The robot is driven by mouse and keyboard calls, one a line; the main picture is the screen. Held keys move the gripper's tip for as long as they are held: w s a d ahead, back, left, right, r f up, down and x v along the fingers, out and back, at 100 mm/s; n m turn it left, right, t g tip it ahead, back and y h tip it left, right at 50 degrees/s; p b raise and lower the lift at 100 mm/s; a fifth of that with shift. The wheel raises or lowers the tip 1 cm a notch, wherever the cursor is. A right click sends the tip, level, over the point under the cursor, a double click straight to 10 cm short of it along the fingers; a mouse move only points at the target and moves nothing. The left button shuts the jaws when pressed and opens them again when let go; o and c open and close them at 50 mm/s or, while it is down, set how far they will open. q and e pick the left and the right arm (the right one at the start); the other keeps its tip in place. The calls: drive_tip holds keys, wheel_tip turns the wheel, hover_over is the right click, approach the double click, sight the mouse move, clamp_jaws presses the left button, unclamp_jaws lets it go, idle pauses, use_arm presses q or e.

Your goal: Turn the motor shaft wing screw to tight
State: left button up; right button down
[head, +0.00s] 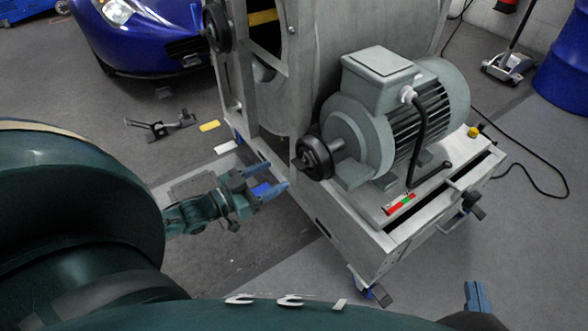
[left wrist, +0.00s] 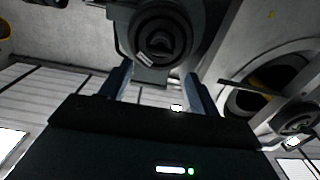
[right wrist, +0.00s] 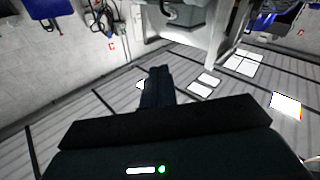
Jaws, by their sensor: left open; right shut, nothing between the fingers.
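The motor shaft wing screw is a black round knob (head: 315,158) at the left end of the grey motor's (head: 400,115) shaft. In the left wrist view a dark round knob with a wing-shaped centre (left wrist: 162,40) sits straight ahead, beyond the two fingers. My left gripper (head: 267,180) is open and empty, to the left of the knob and slightly lower in the head view, its fingers pointing toward it and apart from it. My right gripper (head: 477,297) is shut and empty at the lower right, away from the motor; it also shows in the right wrist view (right wrist: 157,88).
Another black knob (head: 217,28) is on the upright frame. A blue car (head: 150,35) and blue drum (head: 563,75) stand behind.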

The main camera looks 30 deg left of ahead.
sight(295, 165)
use_arm(q)
drive_tip(key=b+x, duration=0.1)
drive_tip(key=x, duration=0.6)
drive_tip(key=shift+b, duration=0.4)
use_arm(e)
drive_tip(key=shift+a+t+y, duration=0.25)
drive_tip(key=shift+t+y, duration=0.05)
use_arm(q)
drive_tip(key=shift+c, duration=0.5)
drive_tip(key=c, duration=0.9)
